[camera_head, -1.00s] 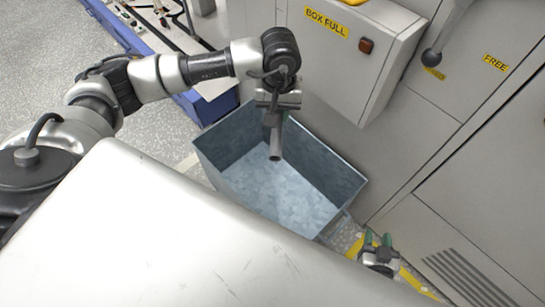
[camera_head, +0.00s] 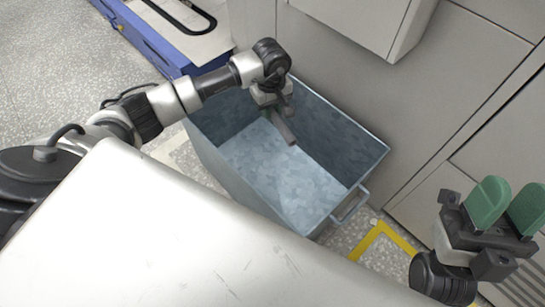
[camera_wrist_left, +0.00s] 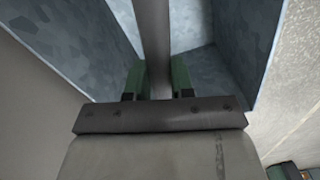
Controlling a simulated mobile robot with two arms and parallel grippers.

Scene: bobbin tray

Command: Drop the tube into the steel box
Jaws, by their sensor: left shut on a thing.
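The steel box (camera_head: 203,150) is a grey galvanised open bin on the floor beside the machine. My left gripper (camera_head: 273,108) is over the box opening and is shut on the grey tube (camera_head: 284,127). The tube points down at a tilt above the box floor. In the left wrist view the tube (camera_wrist_left: 154,45) sits between the green fingers, with the box walls (camera_wrist_left: 240,40) on both sides. I see nothing lying in the box. My right gripper (camera_head: 507,206) is at the lower right, outside the box, its two green fingers apart and nothing between them.
The machine's grey panel (camera_head: 450,80) rises behind the box. A blue-sided platform (camera_head: 150,40) stands at the upper left. The box has a handle (camera_head: 350,204) at its right end. Yellow floor tape (camera_head: 385,236) lies near it.

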